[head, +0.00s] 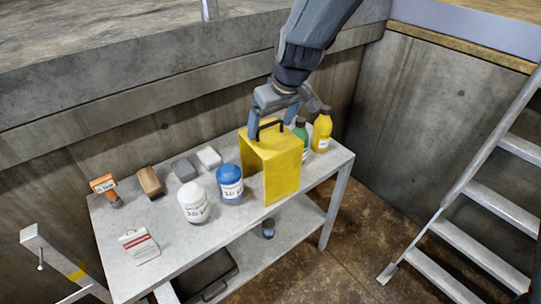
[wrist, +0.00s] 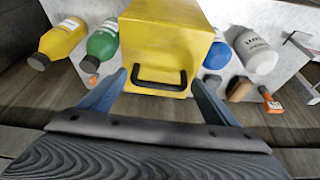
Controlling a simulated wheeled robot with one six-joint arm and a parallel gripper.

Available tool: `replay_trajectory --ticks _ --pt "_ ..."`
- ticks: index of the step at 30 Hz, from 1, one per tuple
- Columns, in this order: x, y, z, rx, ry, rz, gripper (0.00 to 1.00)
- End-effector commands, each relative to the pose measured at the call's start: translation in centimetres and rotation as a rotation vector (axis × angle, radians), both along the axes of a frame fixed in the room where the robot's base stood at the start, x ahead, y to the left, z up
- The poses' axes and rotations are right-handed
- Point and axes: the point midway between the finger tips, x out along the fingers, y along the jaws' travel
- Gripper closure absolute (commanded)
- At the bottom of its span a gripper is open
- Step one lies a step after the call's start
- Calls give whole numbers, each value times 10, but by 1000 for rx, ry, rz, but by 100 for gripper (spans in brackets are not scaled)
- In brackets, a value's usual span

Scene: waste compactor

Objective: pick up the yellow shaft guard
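The yellow shaft guard (head: 283,178) stands on the grey table, a boxy yellow cover with a black handle (head: 270,125) on top. It also shows in the wrist view (wrist: 165,40), with its handle (wrist: 160,86) towards me. My gripper (head: 272,120) is above the guard at the handle. In the wrist view my gripper (wrist: 157,88) is open, its two blue fingers spread wide on either side of the handle. I see no finger closed on the handle. Whether the fingers touch the guard cannot be told.
A green bottle (head: 300,138) and a yellow bottle (head: 322,130) stand just right of the guard. A blue jar (head: 229,184) and a white jar (head: 193,202) stand to its left. Small blocks lie farther left on the table (head: 170,255). A concrete wall rises behind; a ladder (head: 470,200) stands right.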

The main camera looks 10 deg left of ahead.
Motion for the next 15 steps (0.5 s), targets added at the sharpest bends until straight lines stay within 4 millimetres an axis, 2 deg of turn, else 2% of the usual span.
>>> replay_trajectory --ticks 1,2,12,13,15 --pt "0 0 0 0 0 0 26" --pt "0 0 0 0 0 0 31" --pt "0 0 0 0 0 0 89" --pt "1 1 2 2 -3 0 92" --pt "1 1 2 2 -3 0 92"
